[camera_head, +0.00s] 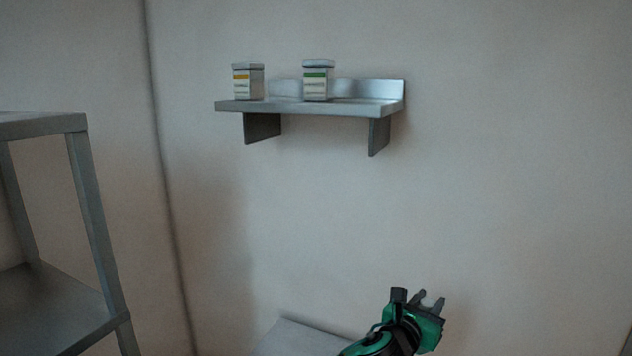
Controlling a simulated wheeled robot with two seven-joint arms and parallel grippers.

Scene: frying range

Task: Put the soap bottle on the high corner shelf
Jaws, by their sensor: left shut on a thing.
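The high shelf (350,107) is a small grey metal wall shelf on two brackets, in the upper middle of the head view. My left gripper (432,303), green and black, shows at the bottom, right of centre, well below the shelf and a little to its right. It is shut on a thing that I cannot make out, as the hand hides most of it. I cannot pick out the soap bottle anywhere in the head view. My right gripper is not in view.
Two lidded white containers stand on the shelf, one with a yellow label (248,83) at its left end and one with a green label (318,82) near the middle. The shelf's right part is bare. A metal rack (92,220) stands at left. A grey surface (300,338) lies below.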

